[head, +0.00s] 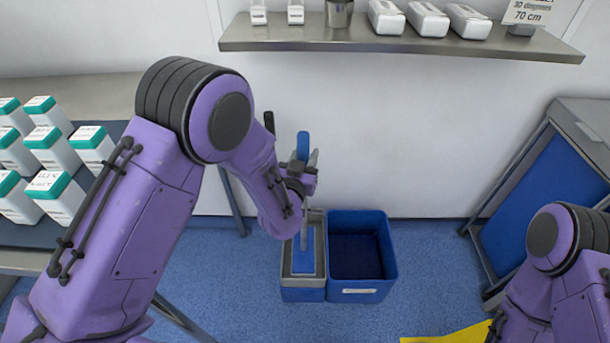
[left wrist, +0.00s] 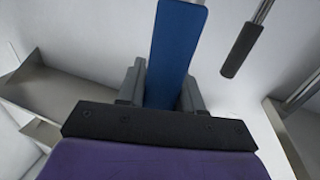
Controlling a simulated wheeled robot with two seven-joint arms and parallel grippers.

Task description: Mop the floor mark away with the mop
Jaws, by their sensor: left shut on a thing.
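In the head view the mop's blue grip (head: 302,145) stands upright, and its grey shaft runs down to a flat blue mop head (head: 303,254) over the grey-topped part of the blue bucket (head: 359,287). My left gripper (head: 304,170) is shut on the mop's grip. In the left wrist view the blue grip (left wrist: 177,50) rises between the grey fingers (left wrist: 160,90). My right arm shows at the lower right, but its gripper is outside the frame. The floor mark cannot be made out in these views.
A shelf (head: 400,44) with boxes crosses the wall above. A cart with a blue panel (head: 535,215) stands at right. Yellow material (head: 450,336) lies at the bottom. Blue floor (head: 425,265) is clear right of the bucket.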

